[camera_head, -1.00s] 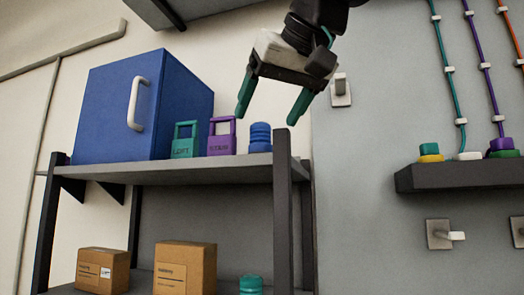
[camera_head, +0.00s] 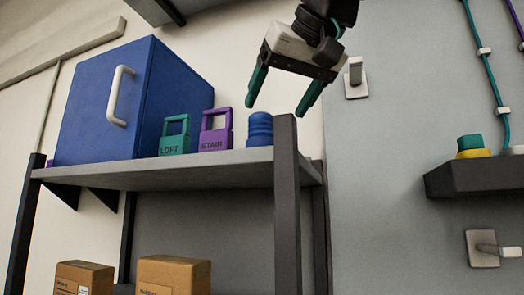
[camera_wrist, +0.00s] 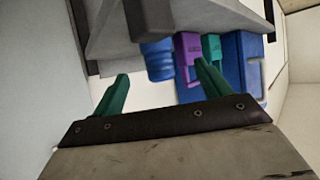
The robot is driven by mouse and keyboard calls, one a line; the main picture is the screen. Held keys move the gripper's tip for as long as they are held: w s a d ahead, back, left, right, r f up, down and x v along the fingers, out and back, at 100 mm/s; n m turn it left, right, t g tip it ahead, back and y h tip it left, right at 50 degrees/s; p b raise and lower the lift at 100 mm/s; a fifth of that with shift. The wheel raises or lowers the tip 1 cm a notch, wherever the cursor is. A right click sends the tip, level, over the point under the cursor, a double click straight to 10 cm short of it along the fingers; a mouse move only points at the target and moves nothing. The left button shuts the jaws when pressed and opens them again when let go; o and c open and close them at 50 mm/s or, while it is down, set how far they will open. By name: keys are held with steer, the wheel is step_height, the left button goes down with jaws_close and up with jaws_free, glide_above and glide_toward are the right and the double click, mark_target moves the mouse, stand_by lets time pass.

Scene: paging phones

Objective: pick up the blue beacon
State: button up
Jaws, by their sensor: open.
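The blue beacon (camera_head: 260,129) is a small ribbed cylinder on the upper shelf, near its right end beside the dark front post. In the wrist view the blue beacon (camera_wrist: 157,60) appears upside down beyond the fingers, partly covered by the post. My gripper (camera_head: 281,111) has green fingers spread apart with nothing between them. In the head view it hangs in front of the wall, above and slightly right of the beacon, and does not touch it. In the wrist view my gripper (camera_wrist: 160,88) also shows open.
A purple STAIR tag (camera_head: 215,141) and a green LOFT tag (camera_head: 174,147) stand left of the beacon, then a blue cabinet (camera_head: 90,110). The shelf post (camera_head: 286,190) rises right of the beacon. Cardboard boxes (camera_head: 172,275) sit below. A dark ledge (camera_head: 470,180) is at right.

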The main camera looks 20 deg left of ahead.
mark_target(267, 131)
steer(key=x, duration=0.2)
steer(key=shift+w, duration=0.45)
steer(key=x, duration=0.5)
steer(key=shift+w+a+f, duration=0.1)
steer(key=shift+w+f, duration=0.05)
steer(key=shift+f, duration=0.15)
steer(key=shift+r, duration=0.1)
steer(key=c, duration=1.4)
